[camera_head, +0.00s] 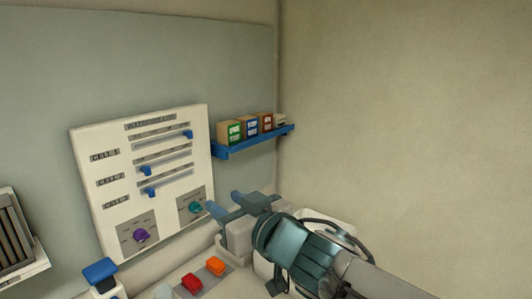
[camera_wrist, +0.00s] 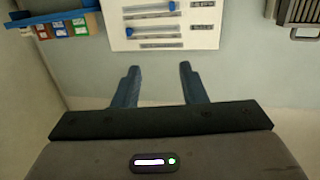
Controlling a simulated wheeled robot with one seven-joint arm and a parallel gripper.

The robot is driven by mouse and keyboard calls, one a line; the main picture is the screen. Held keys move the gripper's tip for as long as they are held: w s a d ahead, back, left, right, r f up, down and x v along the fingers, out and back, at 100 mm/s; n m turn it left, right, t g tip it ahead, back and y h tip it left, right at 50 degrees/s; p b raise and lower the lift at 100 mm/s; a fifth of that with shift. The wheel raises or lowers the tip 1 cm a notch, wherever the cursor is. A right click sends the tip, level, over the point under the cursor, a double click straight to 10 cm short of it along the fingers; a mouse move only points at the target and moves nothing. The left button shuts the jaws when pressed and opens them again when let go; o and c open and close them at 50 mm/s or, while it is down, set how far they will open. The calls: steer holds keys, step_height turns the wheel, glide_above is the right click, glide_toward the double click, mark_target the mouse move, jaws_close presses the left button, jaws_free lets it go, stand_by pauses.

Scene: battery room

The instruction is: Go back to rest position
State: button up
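My gripper (camera_head: 224,203) is raised in front of the wall, to the lower right of the white control panel (camera_head: 112,212) in the head view. In the wrist view its two blue fingers (camera_wrist: 156,88) stand apart with nothing between them. The panel has blue sliders, a purple knob (camera_head: 141,235) and a teal knob (camera_head: 195,207). The panel (camera_wrist: 205,35) also shows beyond the fingers in the wrist view. My arm hides part of the work surface at the lower right.
A blue shelf (camera_head: 258,142) with several small boxes is on the wall right of the panel. A red button (camera_head: 191,283) and an orange button (camera_head: 215,265) sit below. A blue-topped object (camera_head: 100,271) stands lower left. A dark grille (camera_head: 14,240) is far left. The right wall is bare.

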steer(key=d+f+m+g+h+b, duration=0.1)
steer(key=d+f+m+h, duration=0.2)
steer(key=d+f+h, duration=0.45)
steer(key=d+f+m+g+h, duration=0.1)
steer(key=d+f+m+h, duration=0.3)
steer(key=d, duration=0.6)
steer(key=s+d+f+m+g+b, duration=0.1)
steer(key=s+d+f+g, duration=0.2)
steer(key=s+f+g, duration=0.4)
steer(key=s+f, duration=0.3)
steer(key=s, duration=0.2)
steer(key=shift+d+f, duration=0.15)
steer(key=shift+d, duration=0.25)
